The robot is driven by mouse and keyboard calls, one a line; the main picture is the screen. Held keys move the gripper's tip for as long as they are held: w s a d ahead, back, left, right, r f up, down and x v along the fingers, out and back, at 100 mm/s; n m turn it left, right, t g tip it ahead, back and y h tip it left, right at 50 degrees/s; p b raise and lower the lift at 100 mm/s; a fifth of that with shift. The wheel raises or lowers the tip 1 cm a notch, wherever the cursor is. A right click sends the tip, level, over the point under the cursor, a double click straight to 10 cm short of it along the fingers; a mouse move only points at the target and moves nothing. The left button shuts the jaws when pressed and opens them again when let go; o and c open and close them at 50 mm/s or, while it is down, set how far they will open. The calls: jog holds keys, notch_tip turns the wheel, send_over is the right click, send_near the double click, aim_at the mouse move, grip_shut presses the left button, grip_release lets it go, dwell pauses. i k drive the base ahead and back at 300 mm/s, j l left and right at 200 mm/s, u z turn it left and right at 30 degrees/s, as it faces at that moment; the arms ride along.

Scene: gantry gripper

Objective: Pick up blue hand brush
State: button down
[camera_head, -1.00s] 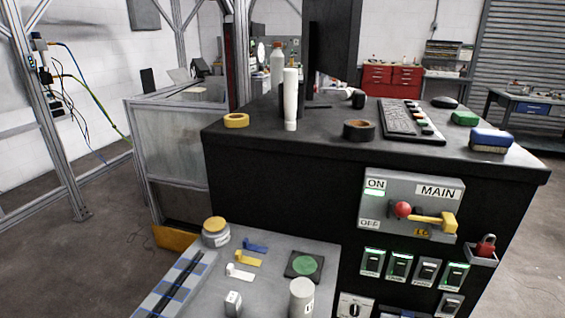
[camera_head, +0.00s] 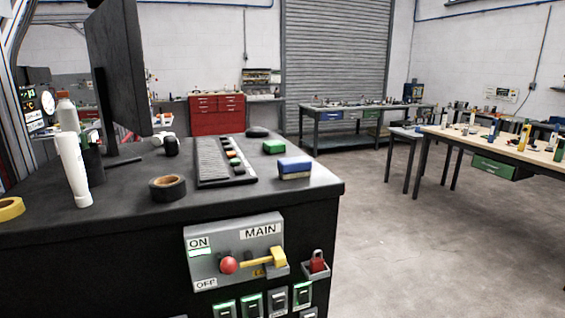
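The blue hand brush (camera_head: 294,163) has a blue top over a tan lower part, which look like a back and bristles. It lies near the right end of the black cabinet top (camera_head: 318,187), close to the front edge. A green block (camera_head: 273,147) sits just behind it to the left. My gripper is not in view.
A keyboard-like panel (camera_head: 213,160), a roll of dark tape (camera_head: 167,188), a white tube (camera_head: 73,170) and a monitor (camera_head: 119,70) stand left of the brush. A switch panel (camera_head: 205,268) is on the cabinet front. The floor (camera_head: 400,250) to the right is clear up to the workbenches.

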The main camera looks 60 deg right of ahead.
aim_at(299, 167)
jog(key=z, duration=1)
